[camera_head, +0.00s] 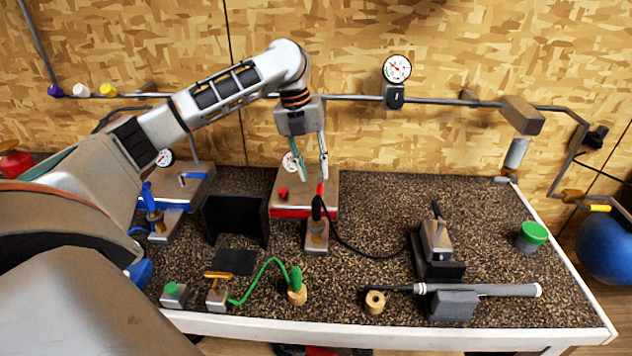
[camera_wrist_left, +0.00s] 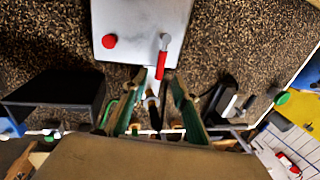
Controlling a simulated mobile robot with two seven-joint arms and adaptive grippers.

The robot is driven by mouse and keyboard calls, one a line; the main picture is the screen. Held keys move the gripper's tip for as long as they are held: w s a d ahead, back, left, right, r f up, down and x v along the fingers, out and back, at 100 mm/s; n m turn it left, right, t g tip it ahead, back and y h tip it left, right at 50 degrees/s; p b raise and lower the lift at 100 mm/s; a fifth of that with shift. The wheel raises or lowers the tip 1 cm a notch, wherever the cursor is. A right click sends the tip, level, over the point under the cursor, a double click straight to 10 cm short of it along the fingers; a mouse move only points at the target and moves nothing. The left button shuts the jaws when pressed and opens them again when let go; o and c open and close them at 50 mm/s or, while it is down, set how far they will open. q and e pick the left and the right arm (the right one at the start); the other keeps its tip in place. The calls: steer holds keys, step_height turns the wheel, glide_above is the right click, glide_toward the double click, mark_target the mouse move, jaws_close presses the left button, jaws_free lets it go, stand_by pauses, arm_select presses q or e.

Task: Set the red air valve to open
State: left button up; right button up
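The red air valve is a lever (camera_head: 320,189) on the front right of a grey box with a red base (camera_head: 290,212). In the left wrist view the red lever (camera_wrist_left: 162,65) points from its grey pivot toward my fingers. A round red knob (camera_head: 283,193) sits left of it on the same box. My left gripper (camera_head: 314,173) is open and empty, pointing down just above the lever. In the left wrist view its two green-sided fingers (camera_wrist_left: 158,88) are spread, with the lever's end near the gap between them. Contact cannot be told. My right gripper is not in view.
A black panel (camera_head: 236,219) stands left of the red-based box. A small block with a black hose (camera_head: 317,236) stands in front. A blue-based box (camera_head: 183,185) is further left. A club (camera_head: 480,290) and green-lidded jar (camera_head: 532,236) are right. The back right table is clear.

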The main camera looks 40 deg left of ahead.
arm_select(q)
step_height(320, 180, up, 6)
steer(key=a, duration=0.1)
steer(key=shift+s+r, duration=0.25)
steer(key=shift+s, duration=0.05)
steer(key=shift+s+f, duration=0.1)
stand_by(0.4)
